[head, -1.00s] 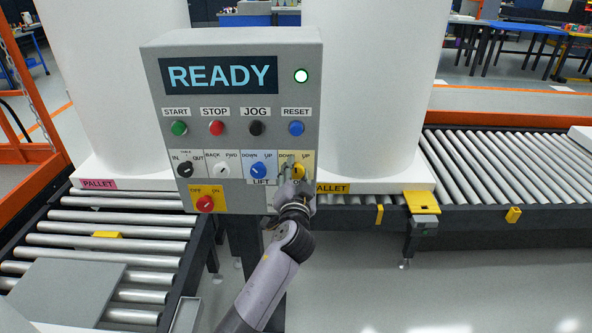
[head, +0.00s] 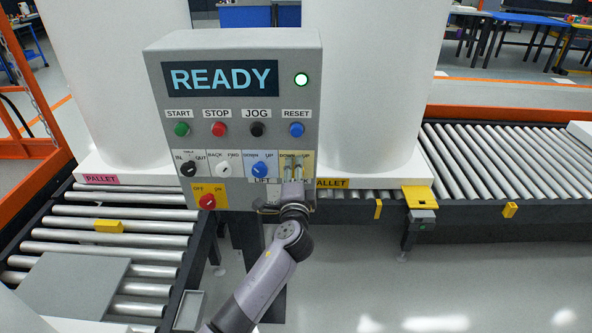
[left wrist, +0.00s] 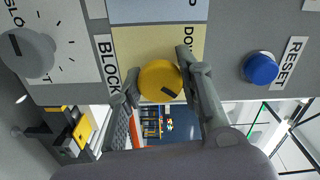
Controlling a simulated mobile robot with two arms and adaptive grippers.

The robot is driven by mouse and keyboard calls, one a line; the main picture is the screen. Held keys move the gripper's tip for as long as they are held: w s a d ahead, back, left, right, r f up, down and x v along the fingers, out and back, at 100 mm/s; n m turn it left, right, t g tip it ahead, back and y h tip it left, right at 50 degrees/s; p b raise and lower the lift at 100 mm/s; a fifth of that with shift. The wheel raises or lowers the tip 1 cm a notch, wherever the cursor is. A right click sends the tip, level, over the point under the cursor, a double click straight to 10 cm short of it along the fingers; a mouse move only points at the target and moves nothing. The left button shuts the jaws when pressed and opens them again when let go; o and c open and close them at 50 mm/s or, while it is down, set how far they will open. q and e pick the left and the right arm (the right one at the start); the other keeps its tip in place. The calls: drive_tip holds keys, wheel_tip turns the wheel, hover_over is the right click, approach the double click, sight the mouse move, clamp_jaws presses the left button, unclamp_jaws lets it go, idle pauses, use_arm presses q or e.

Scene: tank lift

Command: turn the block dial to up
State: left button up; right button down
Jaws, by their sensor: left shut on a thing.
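The block dial (left wrist: 158,78) is a round yellow knob on a yellow plate, beside the BLOCK label (left wrist: 108,63) in the left wrist view. Its dark mark points to the lower right there, away from the DOWN label and toward the panel's upper right. My left gripper (head: 293,162) is shut on the dial, one finger on each side of it. In the head view the fingers hide most of the dial and part of its label. The UP word is hidden in the wrist view. My right gripper is not in view.
The grey control panel (head: 222,144) shows READY with a lit lamp (head: 301,79). The blue lift dial (head: 260,169) is just left of the block dial, and the blue reset button (head: 296,129) is above. Roller conveyors (head: 110,227) lie on both sides, with white tanks behind.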

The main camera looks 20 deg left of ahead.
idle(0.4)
use_arm(q)
drive_tip(key=o, duration=1.2)
drive_tip(key=v, duration=1.2)
